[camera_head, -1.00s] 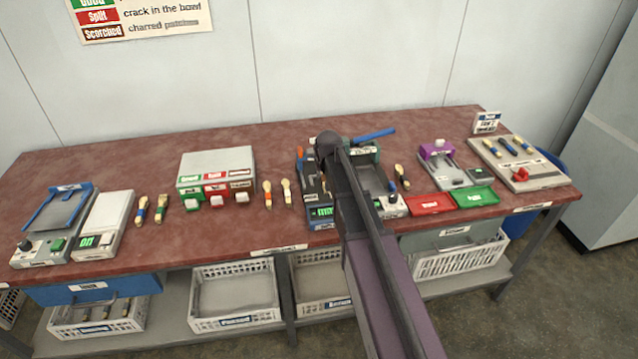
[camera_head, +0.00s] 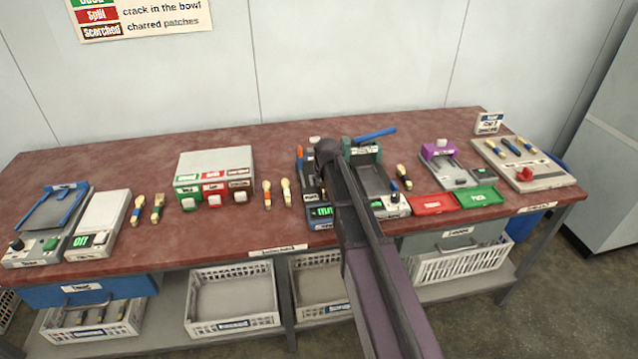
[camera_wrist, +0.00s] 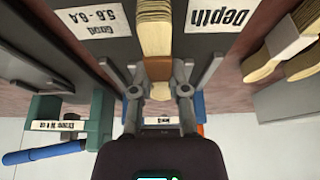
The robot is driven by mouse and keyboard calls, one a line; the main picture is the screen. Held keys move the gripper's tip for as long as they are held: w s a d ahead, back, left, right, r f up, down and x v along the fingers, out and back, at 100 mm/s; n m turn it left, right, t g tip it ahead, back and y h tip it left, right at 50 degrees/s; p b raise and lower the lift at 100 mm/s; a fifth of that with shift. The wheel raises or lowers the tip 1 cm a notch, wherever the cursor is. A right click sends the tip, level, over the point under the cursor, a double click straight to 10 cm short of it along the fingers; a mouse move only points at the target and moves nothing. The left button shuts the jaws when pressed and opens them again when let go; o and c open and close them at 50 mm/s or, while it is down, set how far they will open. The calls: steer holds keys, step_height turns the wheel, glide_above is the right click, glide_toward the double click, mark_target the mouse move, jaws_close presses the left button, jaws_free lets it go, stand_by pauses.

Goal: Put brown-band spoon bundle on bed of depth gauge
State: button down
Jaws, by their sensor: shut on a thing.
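The brown-band spoon bundle (camera_wrist: 158,68) is held between the two fingers of my gripper (camera_wrist: 158,78) in the wrist view. Its pale wooden end reaches to the top edge of that view. The depth gauge shows beneath and around the bundle, with a "Depth" label (camera_wrist: 222,18) and a "Good" range label (camera_wrist: 94,18). I cannot tell whether the bundle touches the bed. In the head view the depth gauge (camera_head: 322,212), with a green display, is partly hidden behind my arm.
A green press with a blue handle (camera_head: 375,134) stands close on the right of the gauge. Two spoon bundles (camera_head: 286,192) lie left of it. Red (camera_head: 433,204) and green (camera_head: 478,196) trays lie to the right. Bare bench top shows behind the devices.

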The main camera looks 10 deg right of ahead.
steer(key=c, duration=0.6)
jaws_free()
steer(key=shift+f, duration=0.1)
steer(key=shift+c, duration=0.2)
steer(key=p+v, duration=1.1)
steer(key=v, duration=0.1)
stand_by(0.6)
steer(key=s+a+f+g, duration=0.1)
steer(key=s+g, duration=0.3)
steer(key=s, duration=2)
steer(key=shift+s+g, duration=0.25)
steer(key=shift+g, duration=0.05)
